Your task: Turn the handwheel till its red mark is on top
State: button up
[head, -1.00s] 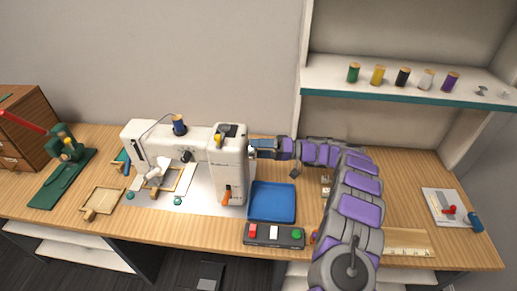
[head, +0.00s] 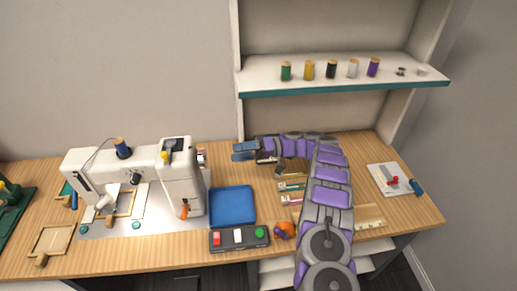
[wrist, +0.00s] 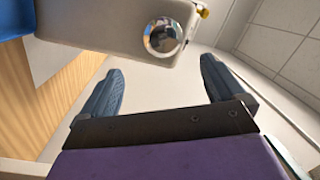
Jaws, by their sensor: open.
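The white sewing machine (head: 181,180) stands on the bench at the left. Its handwheel (head: 202,158) shows as a narrow edge on the right end in the head view. In the wrist view the handwheel (wrist: 163,37) is a shiny round disc on the machine's end face. I cannot make out its red mark or where it points. My gripper (head: 240,151) is to the right of the handwheel, with a gap between them. In the wrist view my gripper (wrist: 160,88) has its two blue fingers wide apart, with nothing between them.
A blue tray (head: 232,206) lies right of the machine, with a button box (head: 239,238) in front. An orange pincushion (head: 285,230) sits near my arm. A shelf (head: 340,83) with thread spools hangs above the bench. A white board (head: 395,180) lies at the right.

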jog(key=p+v, duration=0.1)
jog(key=v, duration=0.5)
jog(key=shift+d, duration=0.2)
dwell(0.6)
